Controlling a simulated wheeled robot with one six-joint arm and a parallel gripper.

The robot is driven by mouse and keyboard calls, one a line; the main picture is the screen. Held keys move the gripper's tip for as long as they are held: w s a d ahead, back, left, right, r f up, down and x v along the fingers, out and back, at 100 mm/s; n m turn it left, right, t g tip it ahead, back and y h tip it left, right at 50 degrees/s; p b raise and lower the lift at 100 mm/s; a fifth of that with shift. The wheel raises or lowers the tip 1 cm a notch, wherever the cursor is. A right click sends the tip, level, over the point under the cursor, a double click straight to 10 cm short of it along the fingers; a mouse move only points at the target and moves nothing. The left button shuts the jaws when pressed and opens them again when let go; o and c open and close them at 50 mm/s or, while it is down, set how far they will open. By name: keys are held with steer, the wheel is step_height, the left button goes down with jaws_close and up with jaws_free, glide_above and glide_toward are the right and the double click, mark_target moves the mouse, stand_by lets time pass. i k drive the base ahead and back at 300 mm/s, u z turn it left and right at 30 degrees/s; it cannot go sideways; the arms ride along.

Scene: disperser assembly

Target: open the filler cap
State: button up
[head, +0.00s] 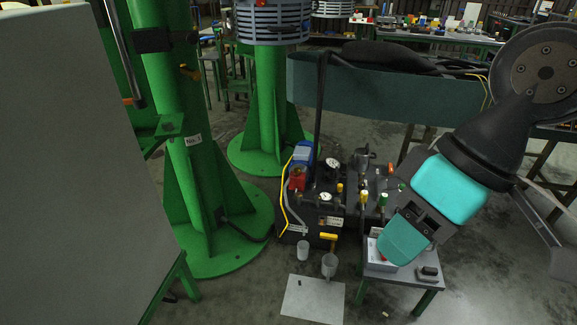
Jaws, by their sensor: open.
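A dark machine block (315,212) with gauges, small coloured knobs and hoses stands on the floor near the middle of the head view. I cannot tell for sure which of its small parts is the filler cap. A grey metal fitting (363,158) stands up at its back right. My gripper (400,243) reaches in from the upper right and points down and left. It is open, with its teal fingers in front of a small grey table right of the block. It appears to hold nothing and hides part of the table and whatever is behind it.
The small table (412,280) bears a white box and a dark item. A yellow T-handle (328,237) is above a clear cup (329,265); another cup (303,250) is beside it. A pale sheet (313,300) lies in front. Green columns (180,130) stand left.

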mark_target(333, 174)
steer(key=u, duration=0.55)
steer(key=i, duration=0.6)
steer(key=u, duration=0.55)
steer(key=i, duration=0.9)
steer(key=z, duration=0.9)
steer(key=i, duration=0.75)
steer(key=z, duration=0.75)
